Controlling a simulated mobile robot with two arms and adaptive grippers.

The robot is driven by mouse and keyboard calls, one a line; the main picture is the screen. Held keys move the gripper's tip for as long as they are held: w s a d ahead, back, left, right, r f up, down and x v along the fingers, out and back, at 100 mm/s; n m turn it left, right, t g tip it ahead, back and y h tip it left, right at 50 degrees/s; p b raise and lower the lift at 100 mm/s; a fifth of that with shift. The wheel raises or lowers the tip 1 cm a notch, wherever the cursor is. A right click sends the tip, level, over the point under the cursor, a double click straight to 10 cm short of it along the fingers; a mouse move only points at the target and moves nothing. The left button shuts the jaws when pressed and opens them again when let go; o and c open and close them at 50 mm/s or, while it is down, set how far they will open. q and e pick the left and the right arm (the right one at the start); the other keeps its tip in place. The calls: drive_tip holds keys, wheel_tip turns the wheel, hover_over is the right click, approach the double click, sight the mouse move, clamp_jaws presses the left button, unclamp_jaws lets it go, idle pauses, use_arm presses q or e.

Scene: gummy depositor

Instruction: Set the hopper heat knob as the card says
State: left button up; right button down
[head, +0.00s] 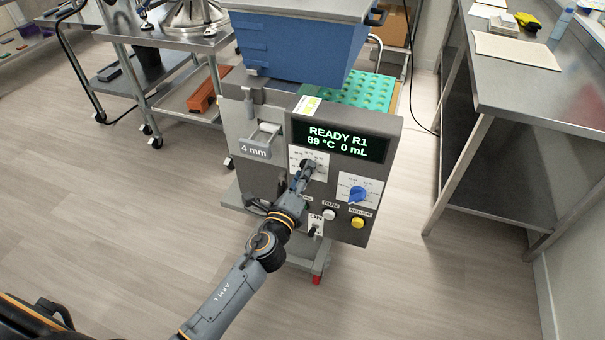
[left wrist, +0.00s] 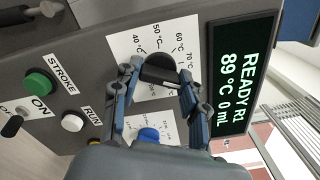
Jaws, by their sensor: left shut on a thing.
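The depositor's grey front panel (head: 265,185) faces me. The black heat knob (left wrist: 158,70) sits on a white dial plate (left wrist: 125,45) marked in °C, with 40, 50, 60 and 70 legible. My left gripper (head: 306,172) is shut on this knob; in the left wrist view its two fingers (left wrist: 157,82) are on either side of it. The knob's pointer is hidden. The display (head: 340,142) reads READY R1, 89 °C, 0 mL. My right gripper is out of view.
A blue knob (head: 357,194) is right of the heat knob. Below are a white RUN button (head: 329,214), a yellow button (head: 357,223) and an ON switch (head: 314,231). A green button (left wrist: 39,84) is near STROKE. A steel table (head: 530,90) stands right.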

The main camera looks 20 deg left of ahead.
use_arm(q)
drive_tip(key=shift+m, duration=1)
drive_tip(key=o, duration=1.1)
drive_tip(key=shift+o, duration=0.2)
drive_tip(key=s, duration=1.2)
drive_tip(key=shift+a, duration=0.15)
